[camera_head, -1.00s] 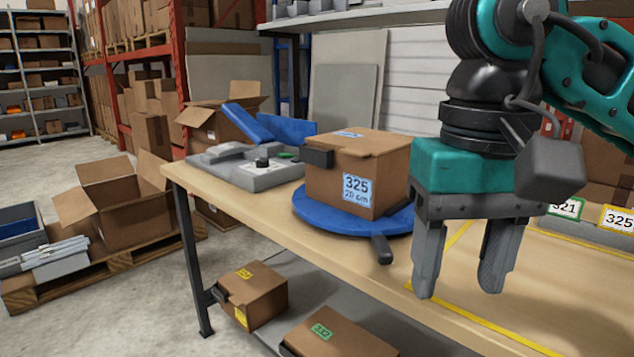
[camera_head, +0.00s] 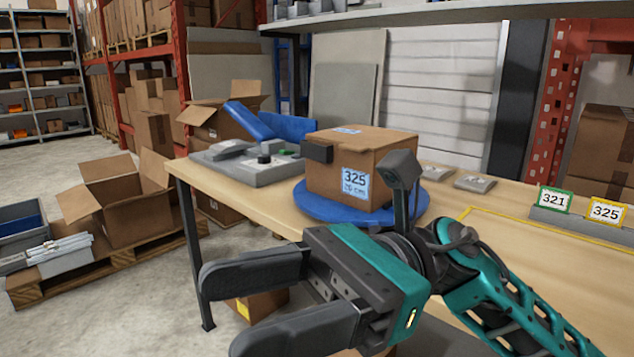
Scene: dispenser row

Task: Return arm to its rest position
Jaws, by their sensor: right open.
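My right gripper (camera_head: 222,312) is open and empty, with its two grey fingers pointing left in the picture. It is in front of the table's near edge, over the lower shelf area, and its arm comes in from the lower right. Behind it, a cardboard box (camera_head: 335,188) with a blue "325" label sits on a blue round turntable (camera_head: 305,205) on the wooden table (camera_head: 245,205). The gripper appears apart from the box. My arm covers the turntable's front right part. My left gripper is not in view.
A grey device (camera_head: 250,172) with blue panels stands on the table, left of the box. Signs "321" (camera_head: 554,200) and "325" (camera_head: 606,213) stand at the right. A box (camera_head: 270,303) below the table is partly hidden. Open cartons (camera_head: 122,205) lie on a pallet at left.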

